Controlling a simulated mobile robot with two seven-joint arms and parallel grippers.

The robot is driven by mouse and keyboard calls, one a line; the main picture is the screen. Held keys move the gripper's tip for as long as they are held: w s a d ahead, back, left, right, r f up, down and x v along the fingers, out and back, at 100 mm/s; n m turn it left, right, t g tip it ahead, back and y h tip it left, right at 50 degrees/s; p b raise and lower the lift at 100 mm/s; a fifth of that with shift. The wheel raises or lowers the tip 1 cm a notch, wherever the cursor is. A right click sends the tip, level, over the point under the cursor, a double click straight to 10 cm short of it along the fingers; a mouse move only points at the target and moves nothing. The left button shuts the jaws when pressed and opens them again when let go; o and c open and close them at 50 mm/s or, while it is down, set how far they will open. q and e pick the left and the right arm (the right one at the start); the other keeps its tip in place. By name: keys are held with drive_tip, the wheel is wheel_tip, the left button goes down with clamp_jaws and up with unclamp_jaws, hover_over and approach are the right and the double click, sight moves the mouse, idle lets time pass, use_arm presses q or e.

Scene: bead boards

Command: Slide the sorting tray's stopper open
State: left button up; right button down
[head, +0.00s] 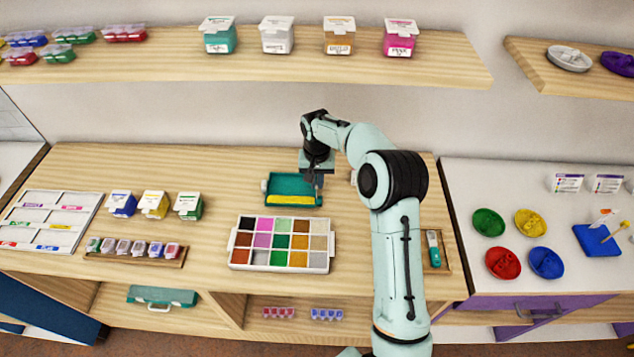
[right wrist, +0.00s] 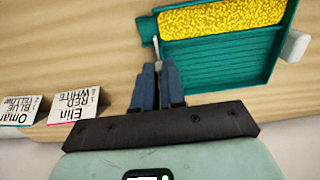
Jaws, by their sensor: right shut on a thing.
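The teal sorting tray (head: 290,182) lies on the wooden worktop with yellow beads (head: 291,199) along its near side. In the right wrist view the tray (right wrist: 215,62) shows its beads (right wrist: 222,18) heaped against one wall. My right gripper (head: 320,181) is at the tray's right end. In the right wrist view its fingers (right wrist: 159,68) are closed on the small pale stopper (right wrist: 156,45) at the tray's corner. The fingers hide much of the stopper, and I cannot tell how far it is slid. My left gripper is not in view.
A white bead box (head: 279,268) with many colours stands just in front of the tray. Lidded tubs (head: 188,205) stand to the left. Name cards (right wrist: 72,104) stand near the gripper. A shelf (head: 270,68) runs above. Bare worktop lies left of the tray.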

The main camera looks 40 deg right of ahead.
drive_tip(key=shift+w+f, duration=0.15)
drive_tip(key=c, duration=1.2)
unclamp_jaws()
drive_tip(key=shift+s, duration=0.45)
drive_tip(key=shift+w, duration=0.2)
drive_tip(key=shift+r, duration=0.3)
wheel_tip(320, 180, up, 7)
drive_tip(key=shift+r, duration=0.1)
